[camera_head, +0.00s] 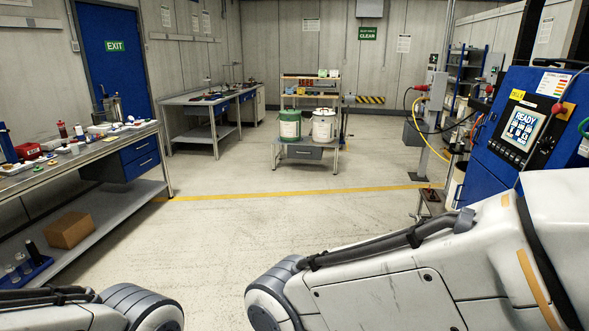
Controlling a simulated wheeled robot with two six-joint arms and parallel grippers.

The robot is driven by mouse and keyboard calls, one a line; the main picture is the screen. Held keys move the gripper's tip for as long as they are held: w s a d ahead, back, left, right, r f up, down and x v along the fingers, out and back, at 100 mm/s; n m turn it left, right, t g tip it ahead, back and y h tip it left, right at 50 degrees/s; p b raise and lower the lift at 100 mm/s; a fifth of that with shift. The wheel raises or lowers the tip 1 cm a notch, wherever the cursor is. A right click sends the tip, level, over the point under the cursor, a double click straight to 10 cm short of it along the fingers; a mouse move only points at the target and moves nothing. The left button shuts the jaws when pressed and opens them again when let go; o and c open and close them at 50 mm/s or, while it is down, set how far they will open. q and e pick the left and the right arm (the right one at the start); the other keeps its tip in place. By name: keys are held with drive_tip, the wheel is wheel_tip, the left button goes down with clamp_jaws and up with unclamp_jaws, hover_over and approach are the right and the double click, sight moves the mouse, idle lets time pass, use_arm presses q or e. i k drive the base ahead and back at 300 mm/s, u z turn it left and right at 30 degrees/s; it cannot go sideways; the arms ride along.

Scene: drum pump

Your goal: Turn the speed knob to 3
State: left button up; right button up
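I cannot make out the speed knob or its number marks in this view. A blue cabinet at the right carries a control panel (522,129) with a lit screen that reads "READY" and small buttons below it. A green drum (290,129) and a white drum (323,129) stand side by side on a low table in the middle distance. Links of my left arm show at the lower left and of my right arm at the lower right. Neither gripper's fingers are in the picture. My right arm hides the lower part of the blue cabinet.
A long workbench (138,131) with small items runs along the left, with a cardboard box (70,230) on its lower shelf. Another bench (197,101) stands behind it. The floor (245,220) ahead is clear, crossed by a yellow line. Hoses hang at the right.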

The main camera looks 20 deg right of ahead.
sight(542, 144)
drive_tip(key=z, duration=0.9)
drive_tip(key=i, duration=0.95)
drive_tip(key=z, duration=0.9)
drive_tip(key=i, duration=0.55)
drive_tip(key=u, duration=0.15)
